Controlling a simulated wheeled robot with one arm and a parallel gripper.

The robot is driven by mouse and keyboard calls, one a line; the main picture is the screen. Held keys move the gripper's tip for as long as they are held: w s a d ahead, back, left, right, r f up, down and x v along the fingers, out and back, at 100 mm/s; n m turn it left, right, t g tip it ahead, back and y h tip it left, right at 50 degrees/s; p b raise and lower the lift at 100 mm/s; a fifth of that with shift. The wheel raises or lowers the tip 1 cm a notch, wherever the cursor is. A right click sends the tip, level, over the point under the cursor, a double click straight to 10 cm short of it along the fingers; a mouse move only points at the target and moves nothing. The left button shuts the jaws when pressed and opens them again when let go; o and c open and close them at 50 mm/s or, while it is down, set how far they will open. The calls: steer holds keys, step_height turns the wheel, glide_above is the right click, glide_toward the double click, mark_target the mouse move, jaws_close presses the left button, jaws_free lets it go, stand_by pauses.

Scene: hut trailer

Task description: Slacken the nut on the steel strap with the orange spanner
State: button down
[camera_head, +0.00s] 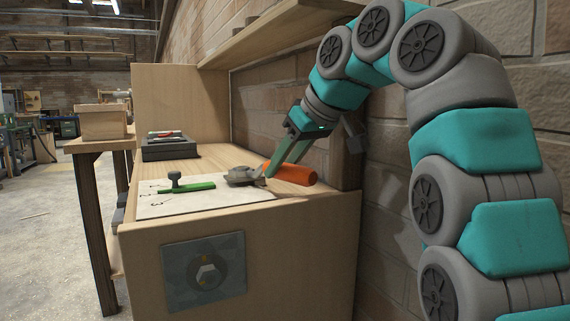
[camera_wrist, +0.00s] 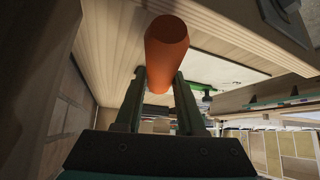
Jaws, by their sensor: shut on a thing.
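The orange spanner (camera_head: 291,173) lies on or just above the bench top, with its grey head to the left over the pale sheet's edge. My gripper (camera_head: 270,174) is shut on it, with the fingers slanting down near where the handle meets the head. In the wrist view the orange handle (camera_wrist: 166,42) shows between the two fingers and sticks out beyond them; the head is hidden there. The steel strap (camera_head: 176,279) is a square grey plate on the bench's front face. The hex nut (camera_head: 208,276) sits at its middle, below and left of my gripper.
A green-handled tool (camera_head: 190,188) lies on the pale sheet (camera_head: 215,204). A dark tray (camera_head: 170,152) with small items stands farther back. A shelf (camera_head: 270,32) overhangs, and a brick wall (camera_head: 275,100) stands close behind. Free floor (camera_head: 55,220) shows at left.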

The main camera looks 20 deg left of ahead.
steer(key=shift+s, duration=0.2)
steer(key=shift+r, duration=0.15)
